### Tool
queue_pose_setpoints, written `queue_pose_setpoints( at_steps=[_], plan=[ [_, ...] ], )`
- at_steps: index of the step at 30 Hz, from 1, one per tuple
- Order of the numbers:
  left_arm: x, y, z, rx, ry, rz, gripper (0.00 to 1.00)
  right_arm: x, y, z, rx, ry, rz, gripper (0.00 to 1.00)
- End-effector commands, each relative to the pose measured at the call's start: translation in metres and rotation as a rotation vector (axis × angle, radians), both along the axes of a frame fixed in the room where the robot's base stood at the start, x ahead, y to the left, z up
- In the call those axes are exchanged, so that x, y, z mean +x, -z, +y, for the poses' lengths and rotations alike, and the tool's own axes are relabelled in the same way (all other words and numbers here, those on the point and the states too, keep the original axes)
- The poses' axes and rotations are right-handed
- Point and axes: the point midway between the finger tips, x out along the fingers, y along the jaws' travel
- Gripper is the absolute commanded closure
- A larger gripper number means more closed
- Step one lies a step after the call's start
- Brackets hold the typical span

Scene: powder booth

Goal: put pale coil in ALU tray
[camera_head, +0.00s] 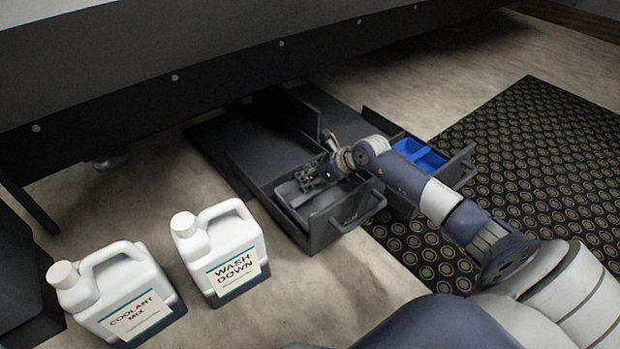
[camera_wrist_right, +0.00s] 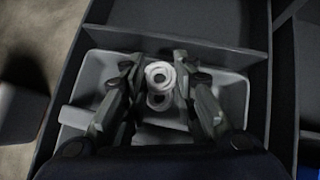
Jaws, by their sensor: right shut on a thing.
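My right gripper (camera_head: 308,178) reaches down into the front left drawer, labelled ALU (camera_head: 350,219). In the right wrist view the gripper (camera_wrist_right: 155,72) is shut on the pale coil (camera_wrist_right: 160,71), a whitish ring between its fingers. A second round pale form shows just below the ring; I cannot tell whether it is part of the same coil. Under them is a light grey tray (camera_wrist_right: 235,92) inside the dark drawer. I cannot tell whether the coil touches the tray floor. In the head view the coil is hidden by the gripper. My left gripper is out of view.
A drawer with blue bins (camera_head: 420,154) is to the right of the ALU drawer, beyond my forearm. Two white jugs, WASH DOWN (camera_head: 228,245) and COOLANT MIX (camera_head: 125,290), stand on the floor at left. A dark machine body (camera_head: 180,80) overhangs the drawers. A patterned mat (camera_head: 540,150) lies right.

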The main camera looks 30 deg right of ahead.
Motion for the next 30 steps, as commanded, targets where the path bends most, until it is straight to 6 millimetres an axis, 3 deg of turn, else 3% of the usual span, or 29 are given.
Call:
queue_pose_setpoints(
  at_steps=[13, 14, 16, 26, 30],
  plan=[
    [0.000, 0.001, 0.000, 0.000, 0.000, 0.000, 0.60, 0.000, 0.006, 0.000, -0.001, -0.001, 0.000, 0.88],
    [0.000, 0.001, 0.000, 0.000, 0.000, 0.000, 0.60, 0.000, 0.006, 0.000, -0.001, 0.000, -0.001, 0.70],
    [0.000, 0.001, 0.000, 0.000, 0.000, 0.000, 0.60, 0.000, 0.005, 0.000, 0.000, -0.001, -0.001, 0.54],
    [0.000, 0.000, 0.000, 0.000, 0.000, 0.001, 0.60, 0.000, 0.004, 0.000, 0.000, -0.001, -0.001, 0.54],
    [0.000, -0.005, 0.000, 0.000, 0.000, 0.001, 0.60, -0.001, -0.006, -0.001, -0.001, 0.000, 0.000, 0.54]
  ],
)
